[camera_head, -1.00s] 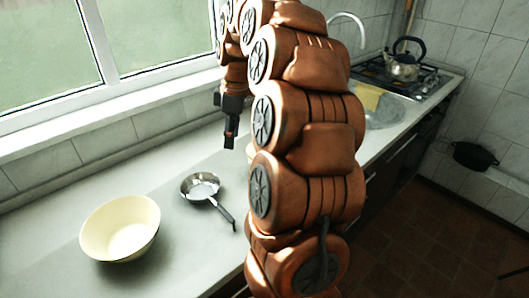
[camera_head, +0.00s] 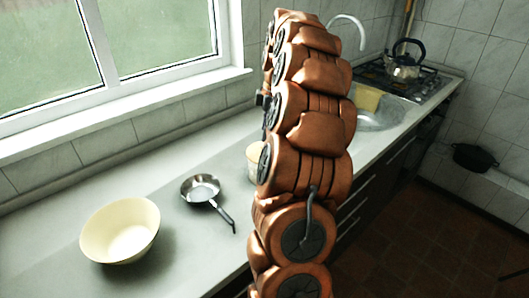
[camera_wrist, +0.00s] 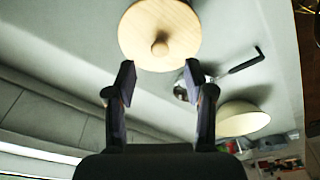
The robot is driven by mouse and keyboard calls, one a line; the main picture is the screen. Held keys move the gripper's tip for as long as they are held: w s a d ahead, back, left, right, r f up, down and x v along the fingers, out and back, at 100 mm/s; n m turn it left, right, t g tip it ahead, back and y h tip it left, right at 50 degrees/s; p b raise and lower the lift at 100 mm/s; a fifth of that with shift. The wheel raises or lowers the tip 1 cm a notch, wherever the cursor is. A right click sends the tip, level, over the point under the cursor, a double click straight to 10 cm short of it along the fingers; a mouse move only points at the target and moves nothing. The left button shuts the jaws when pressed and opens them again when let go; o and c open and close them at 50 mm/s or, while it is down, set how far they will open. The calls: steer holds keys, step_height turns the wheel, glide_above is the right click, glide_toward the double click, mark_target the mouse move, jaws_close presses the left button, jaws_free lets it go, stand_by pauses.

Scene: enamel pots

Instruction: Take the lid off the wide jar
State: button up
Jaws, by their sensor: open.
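The wide jar (camera_head: 253,162) is a pale cream shape on the counter, mostly hidden behind my arm in the head view. In the wrist view its round, light wooden lid (camera_wrist: 160,22) with a small round knob (camera_wrist: 160,47) is seen from above and hides the jar body. My gripper (camera_wrist: 160,78) is open and empty in the wrist view. Its two dark fingers are apart, and the knob lies beyond the fingertips, roughly centred between them. I see no contact with the lid. In the head view my arm hides the fingers.
A small metal frying pan (camera_head: 200,189) lies left of the jar, its handle pointing toward the counter's front edge. A cream bowl (camera_head: 120,229) stands farther left. The sink (camera_head: 378,112) and a kettle (camera_head: 403,66) on the stove are to the right. The window wall bounds the back.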

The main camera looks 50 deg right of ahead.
mark_target(253, 151)
steer(key=shift+w+a+f+p, duration=0.15)
steer(key=shift+f+p, duration=0.35)
steer(key=shift+f, duration=0.75)
steer(key=shift+w+a+f+p, duration=0.1)
steer(key=shift+f+p, duration=0.4)
steer(key=shift+f, duration=0.75)
steer(key=shift+c, duration=0.2)
jaws_close()
